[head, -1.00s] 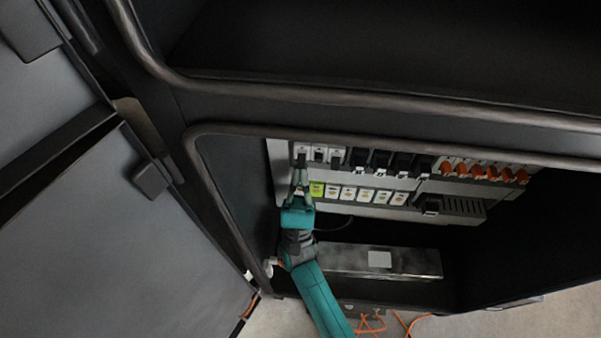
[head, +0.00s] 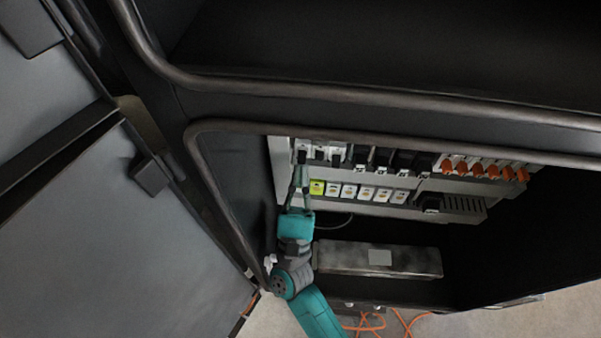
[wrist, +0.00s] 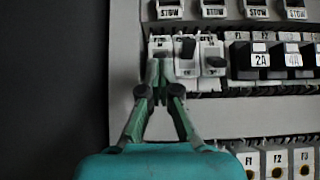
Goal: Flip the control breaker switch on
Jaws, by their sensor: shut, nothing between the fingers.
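A row of white breakers sits at the left end of the upper rail in the cabinet. In the wrist view, the left breaker (wrist: 160,46) is partly covered by my fingertips, and its lever is hidden. The middle breaker (wrist: 187,66) has its black lever up. The right breaker (wrist: 213,52) has its dark lever lower down. I cannot read which one is the control breaker. My gripper (wrist: 163,70) is shut and empty, its tips in front of the left breaker's lower part; contact cannot be told. In the head view, my gripper (head: 300,168) reaches up to the left breaker (head: 302,146).
Black fuse holders (wrist: 263,60) stand right of the breakers, then orange-handled ones (head: 478,170). White labelled terminals (head: 350,191) line the lower rail. The cabinet's left wall (wrist: 50,80) is close to my gripper. A metal box (head: 380,259) lies below.

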